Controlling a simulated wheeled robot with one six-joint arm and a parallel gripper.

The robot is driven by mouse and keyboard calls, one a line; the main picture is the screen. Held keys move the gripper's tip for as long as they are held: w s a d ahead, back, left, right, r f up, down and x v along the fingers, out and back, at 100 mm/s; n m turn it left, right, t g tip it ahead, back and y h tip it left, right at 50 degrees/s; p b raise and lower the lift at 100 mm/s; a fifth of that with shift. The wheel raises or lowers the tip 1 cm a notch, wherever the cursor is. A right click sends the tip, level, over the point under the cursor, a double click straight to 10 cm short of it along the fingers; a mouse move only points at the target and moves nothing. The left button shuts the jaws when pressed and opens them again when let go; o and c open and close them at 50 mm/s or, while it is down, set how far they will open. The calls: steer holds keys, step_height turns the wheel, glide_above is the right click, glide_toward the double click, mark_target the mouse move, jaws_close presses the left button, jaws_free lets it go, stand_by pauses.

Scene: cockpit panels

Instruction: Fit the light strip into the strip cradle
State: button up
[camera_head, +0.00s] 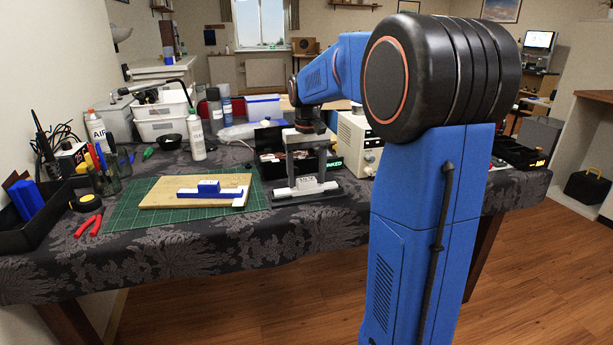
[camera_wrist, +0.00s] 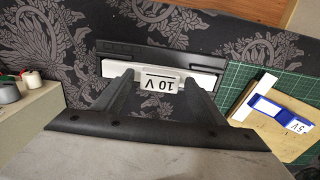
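A white strip (camera_wrist: 205,80) with a raised white block labelled "10 V" (camera_wrist: 160,82) lies in or on a long dark holder (camera_wrist: 133,49). The strip also shows in the head view (camera_head: 283,193), on the table's front part. A blue strip (camera_head: 212,194) with a blue block on top lies on the wooden board, beside a white piece (camera_head: 239,201). That block carries a "5 V" label in the wrist view (camera_wrist: 298,126). My gripper (camera_head: 306,184) points down over the white strip. Its fingers stand apart, one on each side of the "10 V" block. Finger contact is unclear.
The wooden board (camera_head: 160,191) lies on a green cutting mat (camera_head: 125,216) left of my gripper. Red-handled pliers (camera_head: 88,224) and a black tray (camera_head: 25,232) are farther left. An open black box (camera_head: 268,140) and a power supply (camera_head: 353,137) stand behind.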

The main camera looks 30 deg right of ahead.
mark_target(306, 180)
steer(key=shift+r, duration=0.1)
step_height(306, 180, up, 12)
stand_by(0.7)
steer(key=s+a+f+n+t, duration=0.1)
steer(key=s+a+f, duration=0.4)
steer(key=s, duration=0.5)
steer(key=s+a+f+n+t, duration=0.1)
steer(key=s+a+f, duration=0.4)
steer(key=s, duration=0.5)
steer(key=s+a+f+n+t, duration=0.1)
steer(key=s+a+f+t, duration=0.1)
steer(key=s+a+f, duration=0.3)
steer(key=s+f, duration=0.3)
steer(key=s, duration=0.2)
steer(key=shift+a+f+t, duration=0.15)
steer(key=shift+a+t, duration=0.25)
